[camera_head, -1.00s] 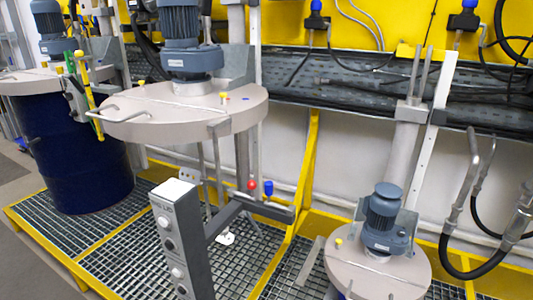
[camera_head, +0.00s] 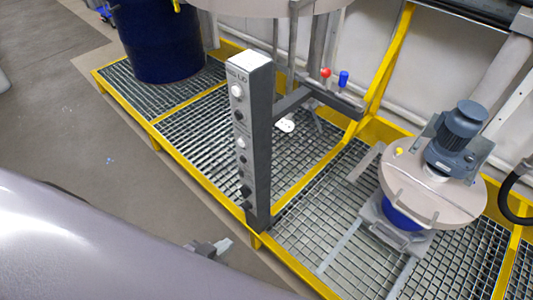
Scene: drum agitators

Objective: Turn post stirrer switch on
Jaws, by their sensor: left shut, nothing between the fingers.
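The grey control post (camera_head: 258,150) stands upright near the platform's front edge, its face turned to the left. Along the face sit a white round knob or light near the top (camera_head: 237,90), a second white one lower down (camera_head: 239,143), and several dark knobs or switches (camera_head: 246,191). Their labels and settings are too small to read. My left gripper (camera_head: 222,246) shows as a small grey tip low in the view, in front of the post's foot. It is shut and empty, and appears apart from the post. My right gripper is not in view.
A yellow-edged grating platform (camera_head: 175,185) carries the post. A dark blue drum (camera_head: 160,40) stands at the back left. A lidded stirrer with a blue motor (camera_head: 458,130) stands on the right. Red and blue valve handles (camera_head: 325,73) stick up behind the post. Grey floor lies open at left.

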